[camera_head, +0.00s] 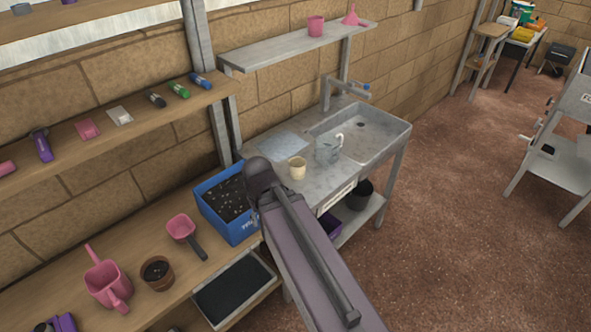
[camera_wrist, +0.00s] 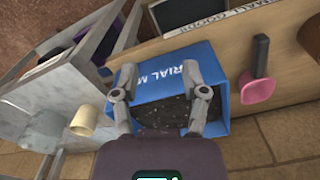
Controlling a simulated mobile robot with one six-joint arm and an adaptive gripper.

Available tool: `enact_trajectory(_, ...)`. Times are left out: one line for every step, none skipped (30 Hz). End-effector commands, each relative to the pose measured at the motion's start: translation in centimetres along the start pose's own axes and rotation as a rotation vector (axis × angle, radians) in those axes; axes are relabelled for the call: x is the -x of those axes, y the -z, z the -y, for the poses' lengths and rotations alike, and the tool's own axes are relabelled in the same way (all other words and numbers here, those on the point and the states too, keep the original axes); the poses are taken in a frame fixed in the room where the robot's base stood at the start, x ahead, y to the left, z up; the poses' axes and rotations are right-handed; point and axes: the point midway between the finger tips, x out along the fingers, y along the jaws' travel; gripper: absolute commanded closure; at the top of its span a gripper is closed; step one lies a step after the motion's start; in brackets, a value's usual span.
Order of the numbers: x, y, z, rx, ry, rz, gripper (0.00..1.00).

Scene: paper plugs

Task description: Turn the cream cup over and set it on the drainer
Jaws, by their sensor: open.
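The cream cup (camera_head: 297,170) stands on the grey sink counter, mouth up as far as I can tell. It also shows at the left of the wrist view (camera_wrist: 84,119). A flat pale grey panel (camera_head: 283,146), which looks like the drainer, lies behind the cup, left of the sink basin. My gripper (camera_wrist: 159,72) is open with nothing between its fingers. In the wrist view it points over the blue box, with the cup off to the left and apart from it. In the head view my arm hides the fingers.
A blue box of dark soil (camera_head: 229,197) stands left of the counter. A shelf (camera_head: 290,50) runs above. A pink scoop (camera_head: 182,228) lies on the wooden bench.

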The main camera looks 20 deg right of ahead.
Motion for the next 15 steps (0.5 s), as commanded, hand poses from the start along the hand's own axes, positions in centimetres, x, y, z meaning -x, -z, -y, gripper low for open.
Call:
enact_trajectory(0.0,0.0,0.0,0.000,0.000,0.000,0.43)
enact_trajectory(0.0,0.0,0.0,0.000,0.000,0.000,0.43)
enact_trajectory(0.0,0.0,0.0,0.000,0.000,0.000,0.34)
enact_trajectory(0.0,0.0,0.0,0.001,0.000,0.000,0.25)
enact_trajectory(0.0,0.0,0.0,0.002,-0.001,0.000,0.16)
enact_trajectory(0.0,0.1,0.0,0.006,-0.002,-0.001,0.04)
enact_trajectory(0.0,0.2,-0.1,0.011,-0.004,-0.002,0.00)
enact_trajectory(-0.1,0.3,-0.1,0.018,-0.007,-0.003,0.00)
enact_trajectory(-0.1,0.5,-0.2,0.030,-0.012,-0.005,0.00)
enact_trajectory(-0.1,0.7,-0.3,0.042,-0.017,-0.006,0.00)
enact_trajectory(-0.2,0.9,-0.4,0.055,-0.024,-0.008,0.00)
enact_trajectory(-0.2,1.3,-0.4,0.077,-0.035,-0.011,0.00)
enact_trajectory(-0.3,1.6,-0.5,0.099,-0.044,-0.013,0.00)
enact_trajectory(-0.4,1.9,-0.7,0.124,-0.054,-0.015,0.00)
enact_trajectory(-0.5,2.5,-1.0,0.163,-0.072,-0.018,0.00)
